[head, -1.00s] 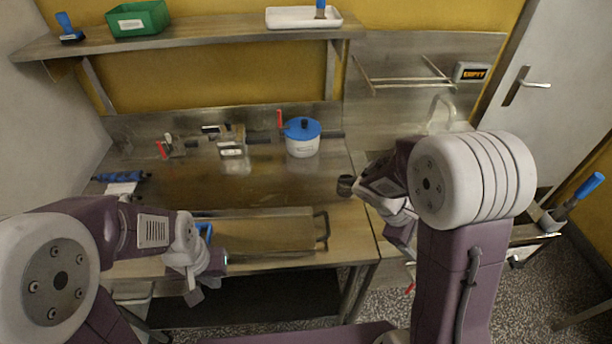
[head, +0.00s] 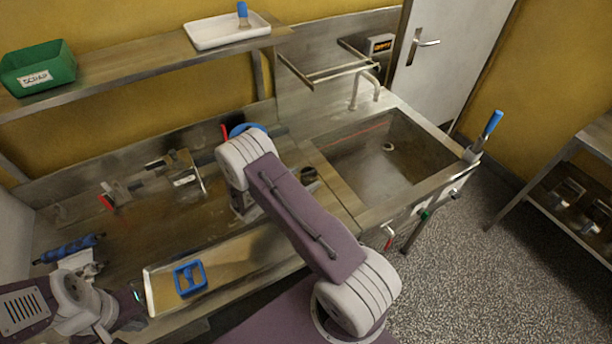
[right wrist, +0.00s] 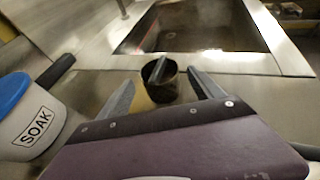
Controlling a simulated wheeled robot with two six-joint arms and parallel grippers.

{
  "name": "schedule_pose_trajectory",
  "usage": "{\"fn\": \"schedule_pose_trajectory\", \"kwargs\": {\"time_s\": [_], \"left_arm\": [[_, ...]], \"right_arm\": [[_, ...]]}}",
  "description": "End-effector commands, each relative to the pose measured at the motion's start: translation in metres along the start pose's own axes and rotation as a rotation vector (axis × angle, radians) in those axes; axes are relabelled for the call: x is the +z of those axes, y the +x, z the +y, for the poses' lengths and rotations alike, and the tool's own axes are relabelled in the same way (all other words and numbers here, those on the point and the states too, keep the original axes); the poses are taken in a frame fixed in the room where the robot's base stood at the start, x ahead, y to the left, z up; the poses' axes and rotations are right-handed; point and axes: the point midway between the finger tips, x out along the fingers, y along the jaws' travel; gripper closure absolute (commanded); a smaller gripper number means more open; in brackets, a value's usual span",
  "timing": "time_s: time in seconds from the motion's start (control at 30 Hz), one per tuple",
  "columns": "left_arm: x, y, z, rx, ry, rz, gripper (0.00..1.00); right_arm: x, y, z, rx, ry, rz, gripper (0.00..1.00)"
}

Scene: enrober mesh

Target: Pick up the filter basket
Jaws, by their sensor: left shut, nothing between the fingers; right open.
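A small dark cylinder, apparently the filter basket (right wrist: 158,84), stands upright on the counter with a dark bar across its mouth. It also shows in the head view (head: 311,177), just right of my right wrist. My right gripper (right wrist: 161,75) is open, its two fingers pointing towards the basket from either side of the picture. I cannot tell whether the fingertips reach around it; they do not grip it. In the head view my right gripper is largely hidden by my arm. My left gripper (head: 136,294) is shut and empty at the lower left, beside the metal tray.
A white pot (right wrist: 30,130) labelled SOAK with a blue lid stands close left of my right gripper. The sink (head: 385,160) lies beyond the basket. A shallow tray (head: 235,262) holds a blue frame (head: 190,278). A valve fitting (head: 165,175) stands at the back.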

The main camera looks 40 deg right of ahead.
Motion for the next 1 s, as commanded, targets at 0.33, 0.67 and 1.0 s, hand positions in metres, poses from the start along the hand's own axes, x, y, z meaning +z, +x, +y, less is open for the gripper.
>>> {"fn": "schedule_pose_trajectory", "kwargs": {"time_s": [0.33,0.67,1.0], "left_arm": [[-0.002,-0.016,0.000,0.000,0.000,0.000,1.00],[-0.002,-0.016,0.000,0.000,0.000,0.000,1.00],[-0.002,-0.016,0.000,0.000,0.000,0.000,1.00]], "right_arm": [[0.008,0.039,0.002,-0.005,0.000,0.001,0.24],[0.006,0.055,0.003,0.000,0.000,0.000,0.24],[0.006,0.055,0.003,0.000,0.001,0.000,0.90]]}}
